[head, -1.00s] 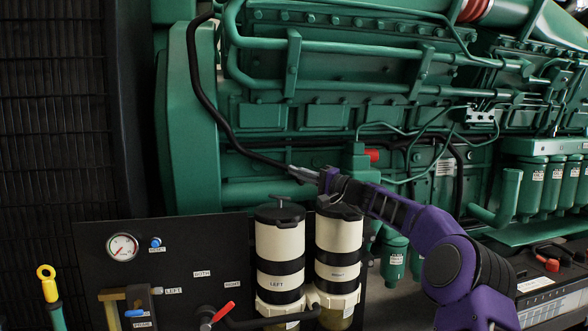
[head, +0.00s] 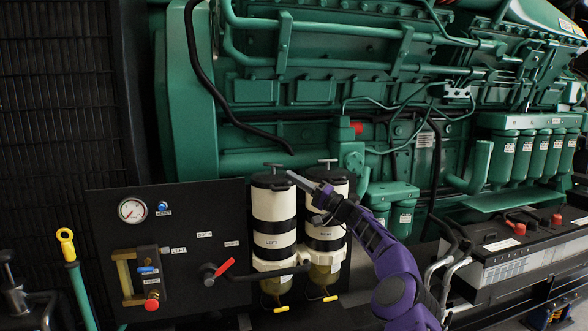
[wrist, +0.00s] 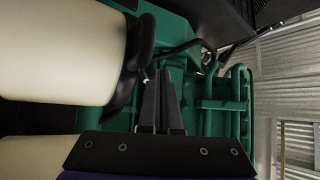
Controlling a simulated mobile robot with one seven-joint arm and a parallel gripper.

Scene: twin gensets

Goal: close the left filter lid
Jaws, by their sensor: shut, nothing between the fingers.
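The left filter (head: 273,207) is a white canister with black bands and a "LEFT" label. Its black lid (head: 270,181), with a T-handle (head: 274,166) on top, lies across the top of the canister; I cannot tell whether it is fully seated. My gripper (head: 292,176) is shut and empty, its tips at the lid's right edge; contact is unclear. In the wrist view the fingers (wrist: 161,95) are together beside the black lid (wrist: 138,55) of the white canister (wrist: 62,50).
The right filter (head: 325,218) stands close beside, below my arm, with its own T-handle (head: 327,162). A black panel with a gauge (head: 132,210) and red-handled valve (head: 224,267) is at left. The green engine (head: 300,110) stands behind. A battery (head: 520,238) lies at right.

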